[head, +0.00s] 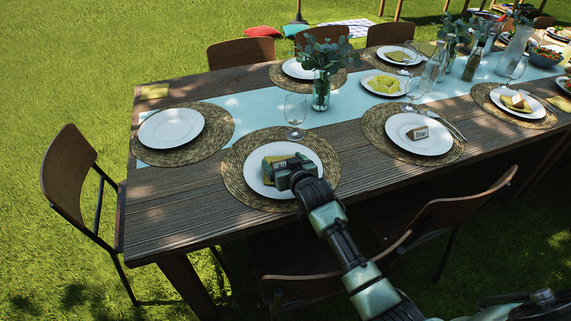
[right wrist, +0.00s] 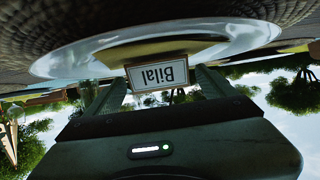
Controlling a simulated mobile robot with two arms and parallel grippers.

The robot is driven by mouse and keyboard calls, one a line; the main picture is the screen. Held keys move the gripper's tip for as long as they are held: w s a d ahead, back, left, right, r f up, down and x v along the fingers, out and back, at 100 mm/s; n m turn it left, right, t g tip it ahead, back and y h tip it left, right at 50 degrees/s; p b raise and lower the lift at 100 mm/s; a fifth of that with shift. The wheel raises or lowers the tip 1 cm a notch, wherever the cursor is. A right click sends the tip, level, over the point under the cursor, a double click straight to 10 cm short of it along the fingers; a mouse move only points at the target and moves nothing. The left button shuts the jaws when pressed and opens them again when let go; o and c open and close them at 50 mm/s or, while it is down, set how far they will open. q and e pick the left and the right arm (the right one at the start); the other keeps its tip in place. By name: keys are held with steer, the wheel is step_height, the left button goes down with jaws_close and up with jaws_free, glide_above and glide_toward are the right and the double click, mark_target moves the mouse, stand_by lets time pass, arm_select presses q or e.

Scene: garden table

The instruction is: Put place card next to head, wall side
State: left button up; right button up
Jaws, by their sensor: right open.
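My right gripper (head: 281,170) is over the white plate (head: 302,151) at the near-side setting. Its jaws are open. In the right wrist view a small white place card (right wrist: 158,75) reads "Bilal" upside down. It is between or just beyond the open fingers, by the plate's rim (right wrist: 105,47); contact is unclear. In the head view I cannot make this card out behind the gripper. The head setting at the table's left end has a white plate (head: 171,128) on a woven mat (head: 219,118), with no card visible on it. My left gripper is out of view.
A second place card (head: 418,134) stands on the plate to the right. A wine glass (head: 295,111) and a vase of greenery (head: 321,90) stand behind my gripper. A folded napkin (head: 154,92) lies at the far-left corner. Bare wood lies at the near-left corner (head: 165,215).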

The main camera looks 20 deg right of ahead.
steer(key=v, duration=1.2)
steer(key=shift+r+p, duration=0.15)
steer(key=shift+p, duration=0.25)
